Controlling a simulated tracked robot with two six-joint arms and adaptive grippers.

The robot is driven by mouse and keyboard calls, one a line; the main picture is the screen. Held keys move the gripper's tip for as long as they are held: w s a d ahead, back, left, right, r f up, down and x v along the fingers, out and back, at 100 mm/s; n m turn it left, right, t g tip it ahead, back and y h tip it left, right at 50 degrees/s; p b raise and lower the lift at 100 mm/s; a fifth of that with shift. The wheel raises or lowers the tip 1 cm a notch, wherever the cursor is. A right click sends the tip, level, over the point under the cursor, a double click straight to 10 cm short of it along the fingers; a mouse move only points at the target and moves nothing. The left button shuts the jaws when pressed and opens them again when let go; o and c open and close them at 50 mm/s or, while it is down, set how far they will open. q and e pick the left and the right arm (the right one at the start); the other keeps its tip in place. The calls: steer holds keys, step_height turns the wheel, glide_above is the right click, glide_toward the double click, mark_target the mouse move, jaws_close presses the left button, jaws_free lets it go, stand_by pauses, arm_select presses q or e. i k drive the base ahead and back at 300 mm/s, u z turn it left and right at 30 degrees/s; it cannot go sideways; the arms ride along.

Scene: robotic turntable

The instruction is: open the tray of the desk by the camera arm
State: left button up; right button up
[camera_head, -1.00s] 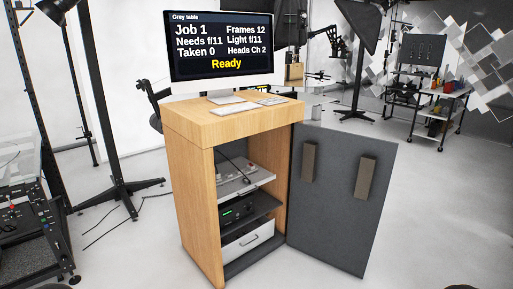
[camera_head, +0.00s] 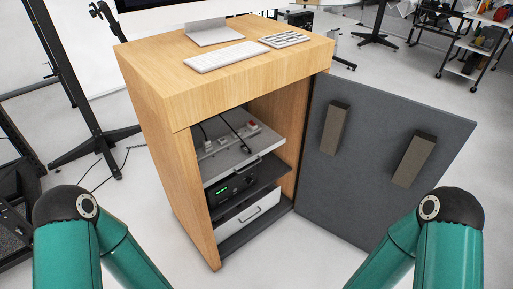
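The wooden desk (camera_head: 155,140) stands in the middle of the head view, its grey door (camera_head: 370,190) swung open to the right. Inside, a light grey tray (camera_head: 225,163) sits on the upper level, with small controls and a black cable on it. Below it is a dark shelf with a black device (camera_head: 232,190) showing green digits. At the bottom is a white drawer (camera_head: 250,215) with a dark handle. My two green arms show at the lower left and lower right. Both grippers are out of the picture.
A keyboard (camera_head: 228,56), a keypad (camera_head: 284,39) and a monitor stand (camera_head: 213,33) are on the desk top. The open door takes up the space right of the opening. A light stand (camera_head: 95,135) is on the left. The floor at the front is clear.

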mark_target(226, 156)
steer(key=i, duration=0.85)
steer(key=u, duration=0.1)
